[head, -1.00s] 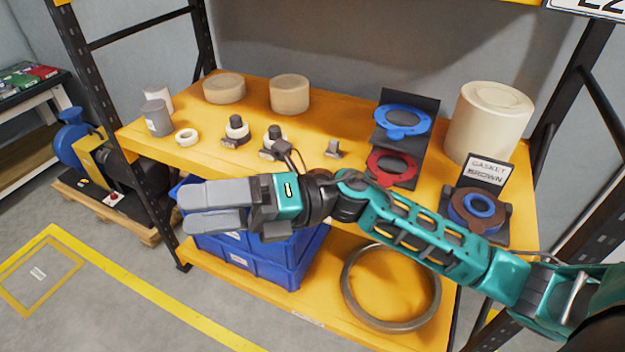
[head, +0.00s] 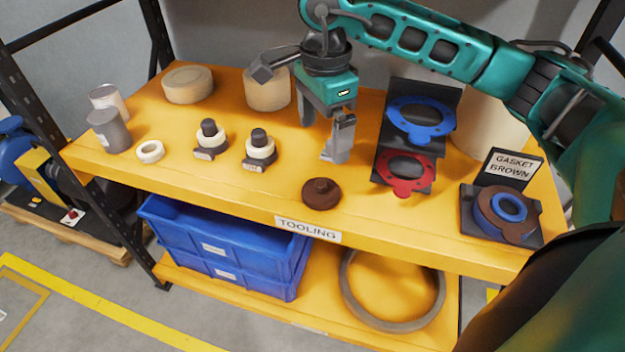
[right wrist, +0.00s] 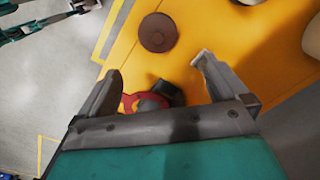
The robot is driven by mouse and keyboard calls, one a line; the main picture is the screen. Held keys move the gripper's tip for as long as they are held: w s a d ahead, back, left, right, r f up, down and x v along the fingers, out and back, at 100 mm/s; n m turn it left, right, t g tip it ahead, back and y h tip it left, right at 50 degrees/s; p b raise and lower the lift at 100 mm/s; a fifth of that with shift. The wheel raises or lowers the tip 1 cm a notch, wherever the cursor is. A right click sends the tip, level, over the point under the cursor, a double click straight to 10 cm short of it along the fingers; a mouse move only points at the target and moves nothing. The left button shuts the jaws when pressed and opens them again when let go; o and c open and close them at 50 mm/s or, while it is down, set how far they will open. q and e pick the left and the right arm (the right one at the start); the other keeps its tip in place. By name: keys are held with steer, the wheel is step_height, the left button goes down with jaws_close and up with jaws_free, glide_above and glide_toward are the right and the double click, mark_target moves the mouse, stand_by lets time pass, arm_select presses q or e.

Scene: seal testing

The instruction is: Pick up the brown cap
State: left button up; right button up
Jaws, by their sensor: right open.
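My right gripper (head: 336,140) points down over the shelf, behind the cap, open with nothing held. Its two fingers (right wrist: 155,75) are spread in the right wrist view. Part of my left arm shows at that view's top left; its gripper is too unclear to read.
A black stand with a blue gasket (head: 421,118) and red gasket (head: 405,170) is right of my gripper. The GASKET BROWN holder (head: 468,222) is farther right. Two white-ringed fittings (head: 209,140) (head: 259,150) stand left. The shelf beside the cap is clear.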

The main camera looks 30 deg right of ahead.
glide_above(321, 182)
step_height(321, 182, down, 6)
steer(key=shift+d, duration=0.15)
steer(key=shift+f+b, duration=0.5)
steer(key=shift+f, duration=2.35)
steer(key=c, duration=1)
